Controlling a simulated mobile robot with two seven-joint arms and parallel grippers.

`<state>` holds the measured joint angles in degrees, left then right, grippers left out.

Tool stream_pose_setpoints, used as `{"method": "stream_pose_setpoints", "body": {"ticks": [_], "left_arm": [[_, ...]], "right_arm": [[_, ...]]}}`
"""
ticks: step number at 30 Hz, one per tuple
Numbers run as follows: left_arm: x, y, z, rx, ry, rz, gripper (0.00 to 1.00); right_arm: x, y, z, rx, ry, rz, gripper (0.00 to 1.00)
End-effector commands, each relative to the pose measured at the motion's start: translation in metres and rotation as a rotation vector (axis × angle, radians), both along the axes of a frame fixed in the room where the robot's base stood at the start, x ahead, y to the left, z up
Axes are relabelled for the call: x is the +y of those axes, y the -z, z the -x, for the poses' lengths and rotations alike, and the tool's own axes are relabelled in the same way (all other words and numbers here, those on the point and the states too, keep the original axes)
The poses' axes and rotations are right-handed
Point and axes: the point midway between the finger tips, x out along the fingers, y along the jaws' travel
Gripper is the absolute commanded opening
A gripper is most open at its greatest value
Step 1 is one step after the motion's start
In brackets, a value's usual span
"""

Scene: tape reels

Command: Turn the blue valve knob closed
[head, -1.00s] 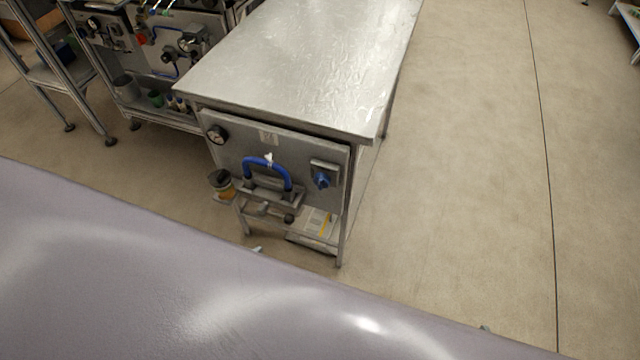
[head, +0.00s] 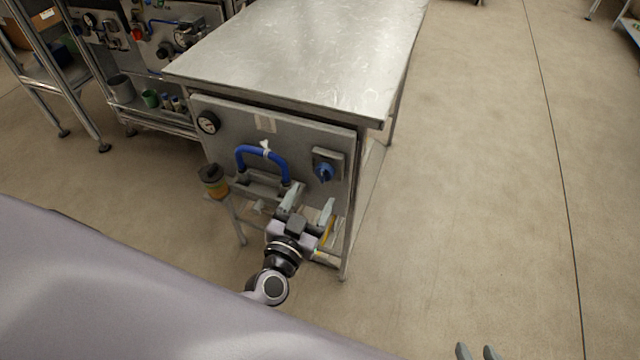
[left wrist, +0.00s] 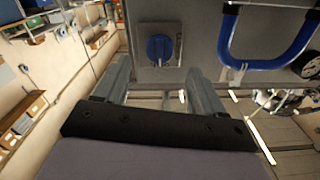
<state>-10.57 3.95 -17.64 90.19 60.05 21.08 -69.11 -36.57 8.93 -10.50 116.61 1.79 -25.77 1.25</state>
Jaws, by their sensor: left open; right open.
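The blue valve knob (head: 325,173) sits on a grey square plate at the right side of the front panel (head: 225,145) under the metal table. It also shows in the left wrist view (left wrist: 160,48), ahead of the fingertips and between their lines. My left gripper (head: 312,198) is open and empty, just below and in front of the knob; in its wrist view (left wrist: 157,76) the fingers stand apart and clear of the knob. My right gripper (head: 477,351) shows only its fingertips at the bottom edge, apart and empty.
A blue hose loop (head: 262,151) with a white tie is left of the knob. A pressure gauge (head: 208,122) is at the panel's upper left. A dark-topped amber cup (head: 213,181) is at its left edge. The metal tabletop (head: 310,45) overhangs; floor at right is clear.

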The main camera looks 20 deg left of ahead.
Motion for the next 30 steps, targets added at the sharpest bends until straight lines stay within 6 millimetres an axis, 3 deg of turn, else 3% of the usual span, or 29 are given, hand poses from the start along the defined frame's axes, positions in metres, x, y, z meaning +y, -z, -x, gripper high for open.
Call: {"method": "stream_pose_setpoints", "body": {"ticks": [12, 24, 30], "left_arm": [[0.000, 0.000, -0.053, -0.002, 0.001, 0.003, 0.69], [0.000, -0.001, -0.060, -0.001, 0.002, 0.002, 0.69], [0.000, -0.001, -0.060, 0.000, 0.002, 0.002, 0.13]], "right_arm": [[0.000, 0.009, -0.001, 0.004, 0.003, -0.005, 0.43], [0.002, 0.008, -0.002, 0.004, 0.006, -0.010, 0.43], [0.002, 0.008, -0.002, 0.004, 0.006, -0.011, 0.43]]}}
